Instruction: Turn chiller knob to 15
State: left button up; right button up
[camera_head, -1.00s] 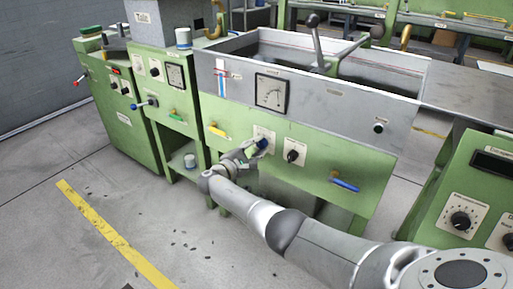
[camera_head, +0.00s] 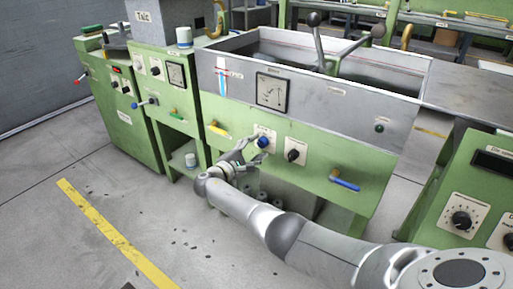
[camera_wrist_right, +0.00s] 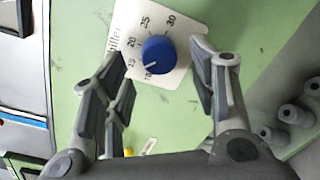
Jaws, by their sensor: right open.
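The chiller knob (camera_head: 263,142) is blue and sits on a white dial plate on the green front panel of the middle machine. In the head view my right gripper (camera_head: 250,150) is just in front of the knob. My left gripper is out of view.
A black knob (camera_head: 295,151) sits right of the chiller knob. A yellow handle (camera_head: 218,130) is to its left and a blue handle (camera_head: 345,183) to its lower right. A gauge (camera_head: 271,92) is above. Floor in front of the machine is clear.

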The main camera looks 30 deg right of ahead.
jog(key=v, duration=1)
jog(key=shift+s+a, duration=0.15)
jog(key=shift+a, duration=0.05)
